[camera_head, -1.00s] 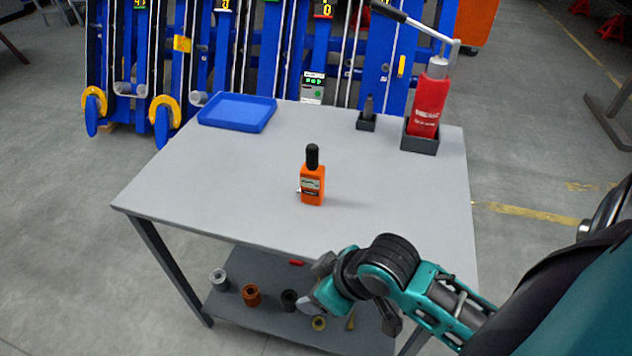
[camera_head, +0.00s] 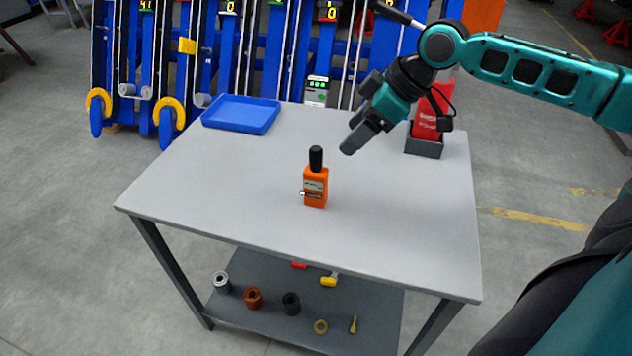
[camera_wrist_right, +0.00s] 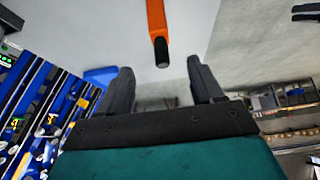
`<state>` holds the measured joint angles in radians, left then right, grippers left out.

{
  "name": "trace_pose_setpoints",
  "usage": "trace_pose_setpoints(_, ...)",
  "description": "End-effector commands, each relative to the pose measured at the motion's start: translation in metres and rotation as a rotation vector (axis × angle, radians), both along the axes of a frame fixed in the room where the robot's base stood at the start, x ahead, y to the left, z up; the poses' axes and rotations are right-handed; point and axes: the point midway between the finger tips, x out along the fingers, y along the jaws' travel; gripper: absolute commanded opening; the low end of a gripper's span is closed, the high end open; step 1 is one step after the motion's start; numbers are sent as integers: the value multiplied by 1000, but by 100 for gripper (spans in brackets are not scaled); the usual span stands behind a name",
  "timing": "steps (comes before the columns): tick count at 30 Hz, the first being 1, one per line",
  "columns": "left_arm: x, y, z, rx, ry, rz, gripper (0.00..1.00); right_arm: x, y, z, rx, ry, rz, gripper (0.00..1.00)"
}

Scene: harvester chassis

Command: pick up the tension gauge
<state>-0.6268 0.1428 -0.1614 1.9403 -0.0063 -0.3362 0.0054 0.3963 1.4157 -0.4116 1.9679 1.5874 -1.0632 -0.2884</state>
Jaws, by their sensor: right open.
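The tension gauge, which I take to be the orange body with a black knob on top (camera_head: 315,187), stands upright on the grey table, left of and nearer than my right gripper. My right gripper (camera_head: 362,128) is above the back right part of the table, apart from the gauge. In the right wrist view its two fingers (camera_wrist_right: 163,80) are spread with nothing between them. The gauge (camera_wrist_right: 155,18) shows there at the top, its black knob pointing toward the gap. My left gripper is not in view.
The table (camera_head: 230,190) has a blue tray (camera_head: 240,113) at back left. A red bottle (camera_head: 427,122) in a dark holder (camera_head: 424,146) stands at back right, partly behind my arm. Several small parts lie on the lower shelf (camera_head: 370,300). Blue racks stand behind.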

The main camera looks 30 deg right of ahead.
Motion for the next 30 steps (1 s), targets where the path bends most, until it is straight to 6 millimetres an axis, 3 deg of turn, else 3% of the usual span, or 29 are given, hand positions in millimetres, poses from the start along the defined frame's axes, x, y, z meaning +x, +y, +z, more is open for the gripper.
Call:
trace_pose_setpoints(10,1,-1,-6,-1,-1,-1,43,24,22,-50,6,2,0,66)
trace_pose_setpoints(30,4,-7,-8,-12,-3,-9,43,51,43,-105,0,2,0,66)
